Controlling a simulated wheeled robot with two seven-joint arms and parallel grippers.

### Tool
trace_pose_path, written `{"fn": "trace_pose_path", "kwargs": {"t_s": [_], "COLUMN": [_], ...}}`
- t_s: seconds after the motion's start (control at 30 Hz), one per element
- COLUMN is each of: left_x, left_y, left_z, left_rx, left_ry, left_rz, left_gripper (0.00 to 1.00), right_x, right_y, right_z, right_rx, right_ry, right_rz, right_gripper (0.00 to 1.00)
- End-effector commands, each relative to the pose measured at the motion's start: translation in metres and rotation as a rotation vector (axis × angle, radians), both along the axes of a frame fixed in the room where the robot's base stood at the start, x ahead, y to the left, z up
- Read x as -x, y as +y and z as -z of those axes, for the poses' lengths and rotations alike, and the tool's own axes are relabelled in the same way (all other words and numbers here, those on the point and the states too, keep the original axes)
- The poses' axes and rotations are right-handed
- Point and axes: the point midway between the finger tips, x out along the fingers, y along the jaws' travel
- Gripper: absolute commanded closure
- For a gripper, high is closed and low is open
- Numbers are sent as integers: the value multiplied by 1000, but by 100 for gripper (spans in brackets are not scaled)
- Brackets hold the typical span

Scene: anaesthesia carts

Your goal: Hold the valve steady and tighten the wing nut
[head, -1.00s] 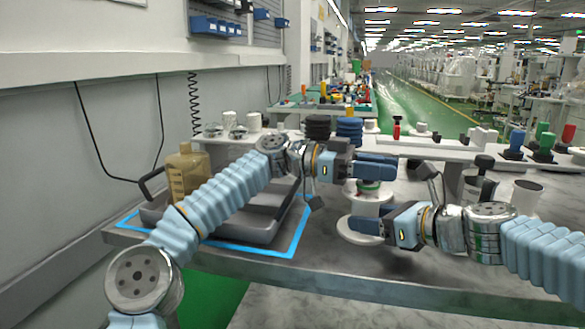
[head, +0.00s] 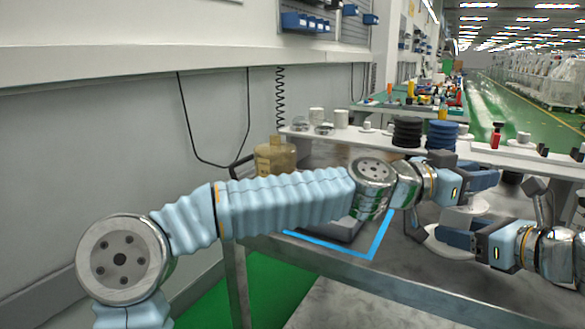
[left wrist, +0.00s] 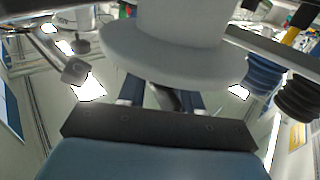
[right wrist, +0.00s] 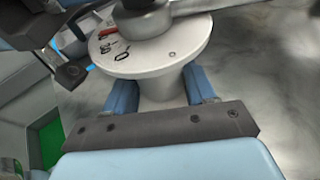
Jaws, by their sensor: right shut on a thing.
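The white valve (head: 458,214) stands on the bench in the head view, partly hidden behind my grippers. In the right wrist view its round plate (right wrist: 190,42) has a red mark and black marks, with a grey cylinder on top. My right gripper (head: 446,236) is shut on the white stem (right wrist: 160,88) below that plate. My left gripper (head: 490,173) is at the valve's top, its fingers apart. In the left wrist view a pale disc (left wrist: 175,62) covers much of the space in front of its fingers (left wrist: 163,95). I cannot make out the wing nut.
A tan jug (head: 275,157) and a grey tray stand at the left of the bench, partly behind my left arm. Blue tape (head: 350,250) marks the bench there. A white shelf behind holds black discs (head: 407,132), blue discs (head: 441,135) and white cups.

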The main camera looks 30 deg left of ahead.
Motion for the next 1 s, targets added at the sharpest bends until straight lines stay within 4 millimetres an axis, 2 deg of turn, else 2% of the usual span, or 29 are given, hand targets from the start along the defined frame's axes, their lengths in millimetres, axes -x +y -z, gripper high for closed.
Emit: {"fn": "trace_pose_path", "kwargs": {"t_s": [0.7, 1.0], "left_x": [51, 70], "left_y": [57, 76], "left_z": [1, 0], "left_rx": [2, 4], "left_ry": [2, 3], "left_rz": [-5, -2], "left_gripper": [67, 67], "right_x": [0, 0], "right_y": [0, 0], "right_z": [0, 0], "right_rx": [0, 0], "right_ry": [0, 0], "right_rz": [0, 0], "right_gripper": [62, 62]}}
